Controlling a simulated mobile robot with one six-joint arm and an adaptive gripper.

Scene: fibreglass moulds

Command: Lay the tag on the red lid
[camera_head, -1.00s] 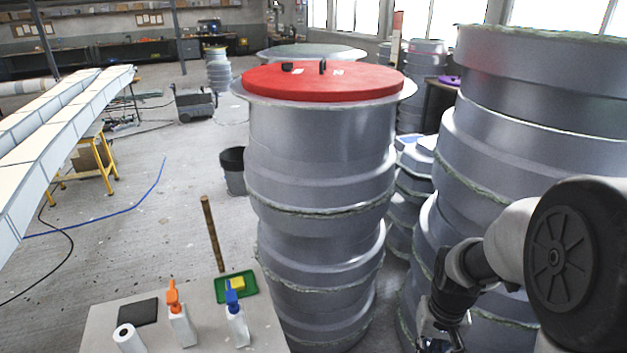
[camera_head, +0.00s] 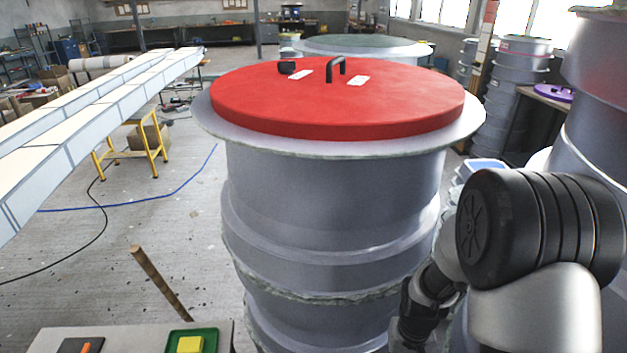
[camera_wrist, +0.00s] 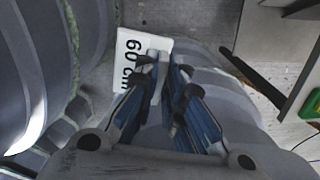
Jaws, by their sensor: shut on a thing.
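The red lid (camera_head: 400,100) is a round disc lying on top of a tall grey mould stack (camera_head: 320,190) in the middle of the head view. On it are a black handle (camera_head: 335,68), a small black object (camera_head: 287,67) and two white labels (camera_head: 301,74) (camera_head: 359,81). My gripper (camera_wrist: 162,68) is shut on the white tag (camera_wrist: 127,62), which reads "60 cm" in the wrist view. The fingers hold the tag near one edge. In the head view my arm hangs low at the right of the mould, below the lid; tag and fingertips cannot be made out there.
More tall grey moulds (camera_head: 594,110) stand close on the right. A table (camera_head: 60,340) with a green tray (camera_head: 208,335) and a brown stick (camera_head: 160,283) are at the lower left. Long white beams (camera_head: 100,110) lie on yellow trestles. Open floor is at the left.

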